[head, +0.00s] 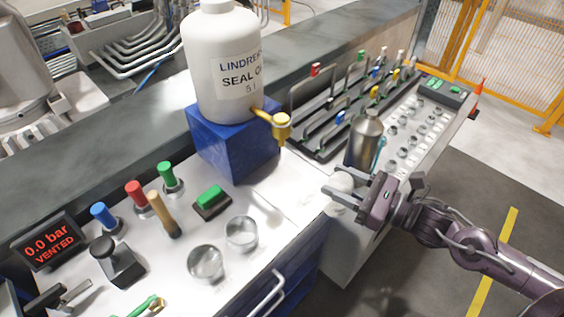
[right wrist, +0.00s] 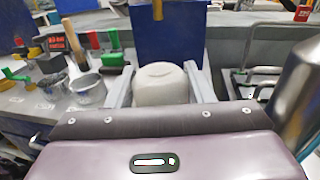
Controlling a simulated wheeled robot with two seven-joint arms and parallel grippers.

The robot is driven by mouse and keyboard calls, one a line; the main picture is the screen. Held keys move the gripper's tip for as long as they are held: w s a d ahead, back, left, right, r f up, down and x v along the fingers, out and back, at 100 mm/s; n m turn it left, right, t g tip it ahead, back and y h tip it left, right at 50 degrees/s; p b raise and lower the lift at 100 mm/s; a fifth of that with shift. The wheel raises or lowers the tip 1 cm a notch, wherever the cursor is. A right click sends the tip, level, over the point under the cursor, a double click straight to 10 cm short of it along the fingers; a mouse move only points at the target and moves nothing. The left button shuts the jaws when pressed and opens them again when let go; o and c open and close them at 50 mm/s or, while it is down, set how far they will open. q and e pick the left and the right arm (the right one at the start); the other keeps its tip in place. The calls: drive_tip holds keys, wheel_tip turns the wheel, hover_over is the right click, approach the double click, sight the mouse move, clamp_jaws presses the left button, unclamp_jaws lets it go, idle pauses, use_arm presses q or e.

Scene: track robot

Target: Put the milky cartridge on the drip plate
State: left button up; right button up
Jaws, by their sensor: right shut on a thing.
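My right gripper (head: 350,190) is shut on a milky white rounded cartridge (head: 340,184), at the right front edge of the white bench. In the right wrist view the cartridge (right wrist: 160,84) sits between the two fingers, its top showing and its lower part hidden by my gripper body. A pale flat area (head: 285,188) lies below the yellow tap (head: 280,124); I cannot tell whether it is the drip plate. My left gripper does not show.
A white seal oil bottle (head: 220,60) stands on a blue block (head: 230,143). A metal bottle (head: 365,142) stands close behind my right gripper. Two clear round cups (head: 241,233), coloured handles (head: 136,194) and a pressure display (head: 47,246) occupy the left of the bench.

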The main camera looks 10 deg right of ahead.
drive_tip(key=p+x, duration=0.1)
drive_tip(key=x, duration=0.4)
drive_tip(key=p+x, duration=0.1)
drive_tip(key=x, duration=0.3)
drive_tip(key=p+x, duration=0.1)
drive_tip(key=x, duration=0.4)
drive_tip(key=shift+w+a+f, duration=0.2)
drive_tip(key=shift+w+f, duration=0.05)
drive_tip(key=shift+f, duration=0.1)
drive_tip(key=shift+s+d, duration=0.1)
drive_tip(key=shift+s, duration=0.05)
drive_tip(key=shift+f, duration=0.1)
drive_tip(key=o, duration=0.7)
drive_tip(key=shift+f+b, duration=0.1)
drive_tip(key=shift+b, duration=0.25)
drive_tip(key=o, duration=0.5)
drive_tip(key=shift+c, duration=0.2)
